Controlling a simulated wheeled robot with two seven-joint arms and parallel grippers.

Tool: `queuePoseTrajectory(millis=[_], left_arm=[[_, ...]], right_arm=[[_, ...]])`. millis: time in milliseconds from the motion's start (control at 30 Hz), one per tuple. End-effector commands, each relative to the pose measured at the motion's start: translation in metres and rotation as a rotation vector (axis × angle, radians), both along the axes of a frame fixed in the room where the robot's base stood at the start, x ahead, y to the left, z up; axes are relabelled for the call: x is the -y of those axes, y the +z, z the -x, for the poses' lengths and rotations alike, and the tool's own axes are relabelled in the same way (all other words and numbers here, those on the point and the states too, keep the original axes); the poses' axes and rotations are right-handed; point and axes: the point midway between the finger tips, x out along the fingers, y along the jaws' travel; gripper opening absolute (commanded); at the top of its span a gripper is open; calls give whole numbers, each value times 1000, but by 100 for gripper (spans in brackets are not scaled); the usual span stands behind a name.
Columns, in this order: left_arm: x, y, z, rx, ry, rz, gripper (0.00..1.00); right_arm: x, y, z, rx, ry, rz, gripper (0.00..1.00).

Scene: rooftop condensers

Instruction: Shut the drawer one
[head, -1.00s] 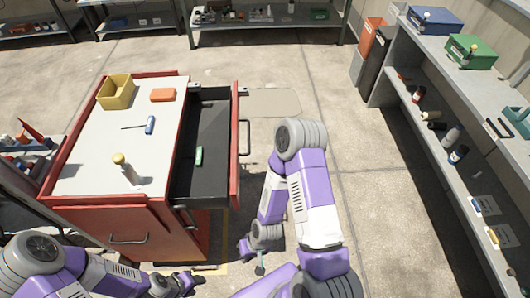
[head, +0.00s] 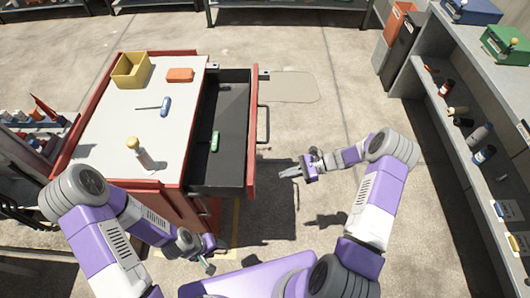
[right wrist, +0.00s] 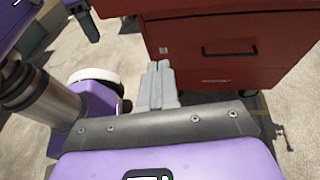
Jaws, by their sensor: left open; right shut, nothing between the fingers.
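In the head view a red cabinet with a pale top (head: 110,120) has a drawer (head: 222,105) pulled out to the right. The drawer has a dark inside, a red front and a black handle (head: 264,125). A small green item (head: 215,141) lies in it. My right gripper (head: 284,173) is shut and empty, just right of the drawer front and apart from it. In the right wrist view its shut fingers (right wrist: 158,85) point toward a red cabinet face with a black handle (right wrist: 230,50). My left gripper (head: 210,262) is open and empty in front of the cabinet.
A yellow bin (head: 131,69), an orange block (head: 180,75), a screwdriver (head: 164,106) and a yellow-capped bottle (head: 137,152) are on the cabinet top. A grey shelf unit (head: 470,100) stands at the right. Floor between it and the drawer is free.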

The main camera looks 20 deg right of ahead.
Motion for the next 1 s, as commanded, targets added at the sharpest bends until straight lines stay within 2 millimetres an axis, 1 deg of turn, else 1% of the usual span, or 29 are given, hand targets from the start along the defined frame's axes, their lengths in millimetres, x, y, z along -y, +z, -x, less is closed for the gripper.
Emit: queuePoseTrajectory(millis=[33,100,200,300,367,467,567,800,1000], left_arm=[[0,-2,0,0,0,0,48],[0,-3,0,0,0,0,48],[0,-4,0,0,0,0,48],[0,-4,0,0,0,0,48],[0,-4,0,0,0,0,48],[0,-6,0,0,0,0,48],[0,-8,0,0,0,0,48],[0,-15,0,0,0,0,48],[0,-22,0,0,0,0,48]], right_arm=[[18,12,-12,7,-51,-67,0],[37,32,-23,18,-99,-155,0],[57,52,-31,39,-139,-245,0],[67,64,-34,53,-156,-291,0],[67,67,-36,56,-158,-304,0],[59,68,-39,58,-157,-309,0],[42,68,-43,57,-155,-308,0],[-9,67,-57,57,-153,-307,0],[-44,66,-67,57,-154,-306,0]])
